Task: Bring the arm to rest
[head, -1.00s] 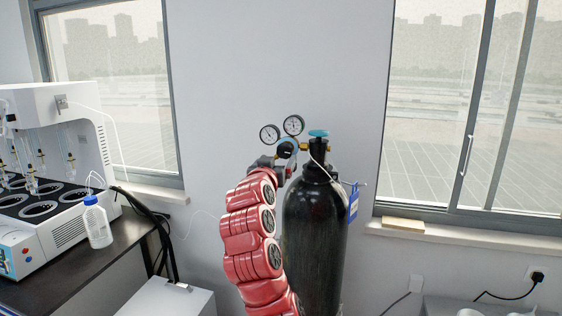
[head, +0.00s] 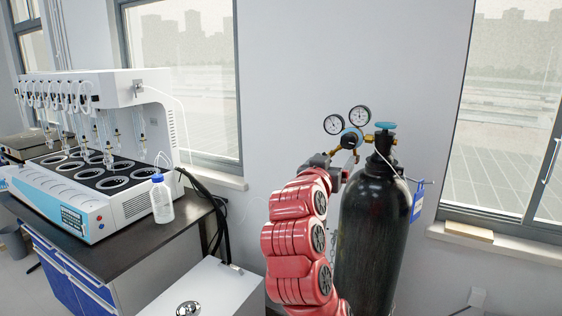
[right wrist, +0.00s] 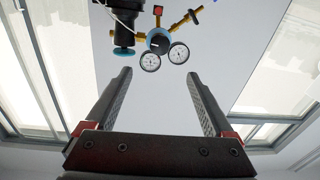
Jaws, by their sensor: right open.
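My right arm (head: 297,240) is red and reaches up in the middle of the head view. My right gripper (right wrist: 160,95) is open in the right wrist view, with nothing between its two fingers. In the head view the gripper is small and partly hidden behind the arm, just left of the black gas cylinder (head: 372,230). The regulator with two gauges (head: 348,122) sits at the cylinder's top. It also shows beyond the fingertips in the right wrist view (right wrist: 160,42), apart from them. My left gripper is not in view.
A white multi distiller (head: 95,205) stands on a dark bench (head: 135,250) at the left, with a plastic bottle (head: 161,200) at its right side. A white box (head: 215,285) stands low between bench and arm. Bare wall (head: 300,60) lies behind.

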